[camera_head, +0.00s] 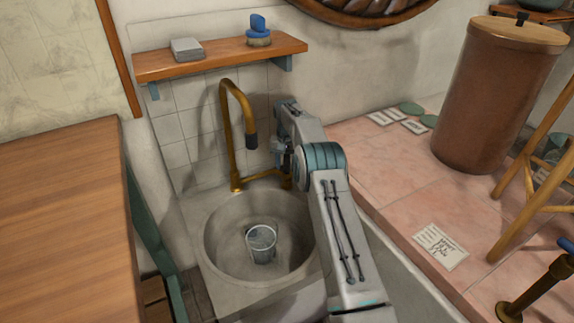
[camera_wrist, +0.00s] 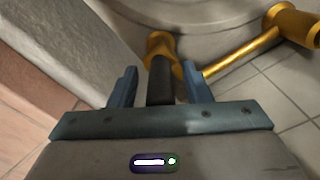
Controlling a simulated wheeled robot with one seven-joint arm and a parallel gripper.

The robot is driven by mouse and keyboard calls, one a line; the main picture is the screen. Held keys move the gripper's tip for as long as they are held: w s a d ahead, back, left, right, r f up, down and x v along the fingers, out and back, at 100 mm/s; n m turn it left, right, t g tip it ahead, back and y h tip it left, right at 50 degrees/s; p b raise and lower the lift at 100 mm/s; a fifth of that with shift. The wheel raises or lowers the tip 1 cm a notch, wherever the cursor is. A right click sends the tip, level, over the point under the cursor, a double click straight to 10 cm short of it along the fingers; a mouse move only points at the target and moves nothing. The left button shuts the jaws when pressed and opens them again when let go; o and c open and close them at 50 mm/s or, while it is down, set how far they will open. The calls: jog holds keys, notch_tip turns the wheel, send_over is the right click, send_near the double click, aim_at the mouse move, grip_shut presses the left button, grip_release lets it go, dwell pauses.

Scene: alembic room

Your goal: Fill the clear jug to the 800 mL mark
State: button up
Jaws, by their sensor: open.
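The clear jug (camera_head: 262,244) stands upright in the round stone sink (camera_head: 215,245), below the spout. Its marks and water level are too small to read. The brass tap (camera_head: 231,140) arches over the sink with a dark spout tip; no water stream shows. My gripper (camera_head: 283,152) is right of the tap, beside the tiled wall, partly hidden by my arm. In the wrist view my gripper (camera_wrist: 160,70) is open, its two blue-grey fingers on either side of a dark lever grip (camera_wrist: 160,82) on a brass fitting (camera_wrist: 162,46). The fingers look apart from the grip.
A wooden shelf (camera_head: 220,60) with a grey block (camera_head: 187,49) and a blue brush (camera_head: 258,32) hangs above the tap. A pink tiled counter (camera_head: 390,170) holds a large brown canister (camera_head: 490,95) and cards. A wooden table (camera_head: 60,220) is at left.

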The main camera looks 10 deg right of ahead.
grip_shut()
jog(key=shift+s+f+b, duration=0.1)
jog(key=shift+b, duration=0.25)
jog(key=shift+s+d+t+b, duration=0.15)
jog(key=shift+t+b, duration=0.15)
jog(key=shift+t, duration=0.2)
grip_release()
notch_tip(320, 180, up, 14)
jog(key=s+p, duration=0.1)
jog(key=p, duration=0.3)
jog(key=shift+s+d, duration=0.15)
